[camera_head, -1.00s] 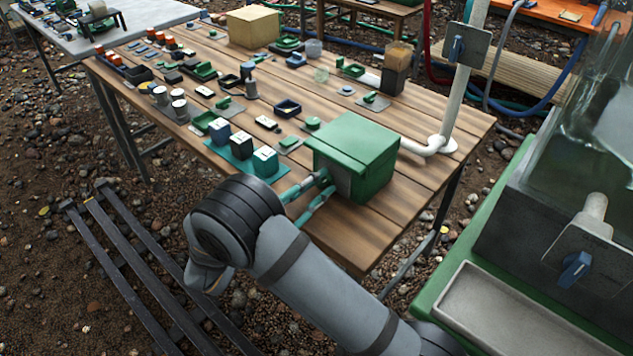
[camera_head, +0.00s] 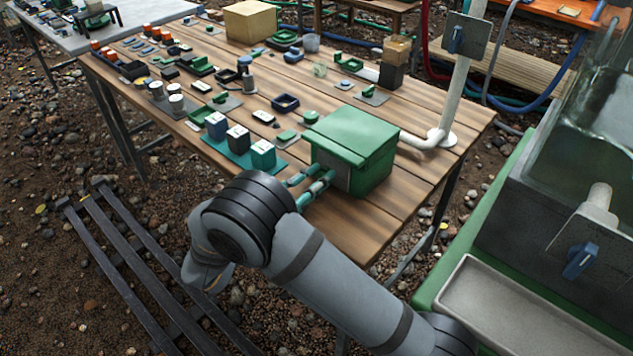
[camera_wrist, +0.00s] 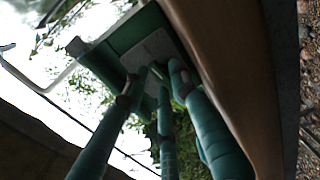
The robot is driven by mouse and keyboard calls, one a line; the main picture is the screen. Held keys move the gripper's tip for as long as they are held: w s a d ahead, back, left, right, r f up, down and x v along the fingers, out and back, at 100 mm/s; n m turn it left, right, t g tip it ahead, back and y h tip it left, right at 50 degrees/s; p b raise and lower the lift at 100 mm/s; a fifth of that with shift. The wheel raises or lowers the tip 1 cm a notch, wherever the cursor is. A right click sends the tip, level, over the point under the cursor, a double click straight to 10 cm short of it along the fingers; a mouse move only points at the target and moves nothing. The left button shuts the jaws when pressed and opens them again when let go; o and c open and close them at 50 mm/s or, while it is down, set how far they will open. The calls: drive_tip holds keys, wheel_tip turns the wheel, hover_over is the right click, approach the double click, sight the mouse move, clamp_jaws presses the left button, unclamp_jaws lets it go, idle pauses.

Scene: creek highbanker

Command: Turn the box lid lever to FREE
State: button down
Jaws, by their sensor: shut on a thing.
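The green box (camera_head: 352,148) with its sloped lid stands at the near edge of the wooden table. A grey plate (camera_wrist: 150,52) is on its side facing my gripper. My gripper (camera_head: 325,175) has teal fingers and reaches this side at plate height. In the wrist view, the fingertips (camera_wrist: 155,78) are shut around the small, dark green lever (camera_wrist: 159,72) in front of the plate. The fingers hide most of the lever. No FREE marking can be read, so I cannot tell the lever's setting.
Three blocks on a teal tray (camera_head: 236,160) stand left of the box, close to my fingers. Many small parts cover the table behind. A white pipe (camera_head: 462,80) rises right of the box. A green-edged tank (camera_head: 555,200) stands at the right.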

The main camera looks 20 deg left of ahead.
drive_tip(key=shift+a+r+m, duration=0.1)
drive_tip(key=shift+m, duration=0.7)
drive_tip(key=c, duration=2.5)
unclamp_jaws()
drive_tip(key=shift+c, duration=0.2)
drive_tip(key=o, duration=1)
drive_tip(key=shift+c, duration=0.2)
